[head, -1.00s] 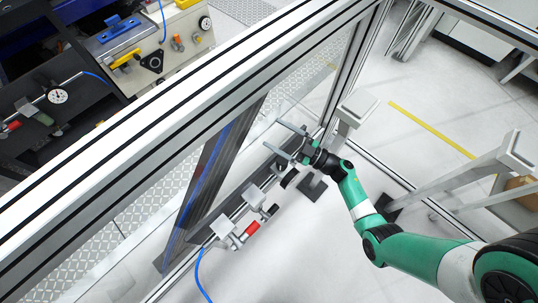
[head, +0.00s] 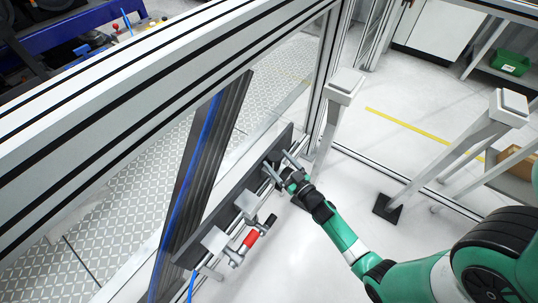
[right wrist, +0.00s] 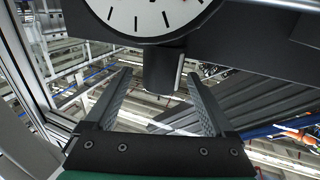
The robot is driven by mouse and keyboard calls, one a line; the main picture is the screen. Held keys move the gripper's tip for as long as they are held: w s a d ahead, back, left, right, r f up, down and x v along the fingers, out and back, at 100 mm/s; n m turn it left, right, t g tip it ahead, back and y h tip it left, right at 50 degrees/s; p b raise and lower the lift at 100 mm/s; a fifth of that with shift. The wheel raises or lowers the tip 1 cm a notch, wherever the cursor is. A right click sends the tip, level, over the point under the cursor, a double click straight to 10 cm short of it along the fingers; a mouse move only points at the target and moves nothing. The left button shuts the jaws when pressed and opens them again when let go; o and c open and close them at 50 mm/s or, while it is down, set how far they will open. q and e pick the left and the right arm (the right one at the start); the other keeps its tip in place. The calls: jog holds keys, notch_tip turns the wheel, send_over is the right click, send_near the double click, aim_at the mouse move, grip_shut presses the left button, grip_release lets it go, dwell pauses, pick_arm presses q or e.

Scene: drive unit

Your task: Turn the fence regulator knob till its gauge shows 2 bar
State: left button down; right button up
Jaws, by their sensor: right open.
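In the right wrist view, the white gauge (right wrist: 150,14) sits at the top, cut off by the frame, so I cannot read it. The dark cylindrical knob (right wrist: 164,70) hangs just below it. My right gripper (right wrist: 158,74) is open, with one finger on each side of the knob and gaps visible. In the head view, my right gripper (head: 275,161) is at the far end of the dark mounting plate on the fence, where its fingers and the plate hide the knob and gauge. My left gripper is not in view.
Nearer along the plate are grey blocks (head: 247,202) and a red-handled valve (head: 251,238). The aluminium fence beam (head: 150,85) crosses the left side. A grey post (head: 340,95) stands just beyond the gripper.

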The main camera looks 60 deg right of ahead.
aim_at(270, 153)
jog(key=b+x, duration=0.1)
jog(key=x, duration=0.3)
jog(key=shift+w+f, duration=0.15)
jog(key=shift+w, duration=0.15)
jog(key=shift+w+d, duration=0.2)
jog(key=shift+w, duration=0.1)
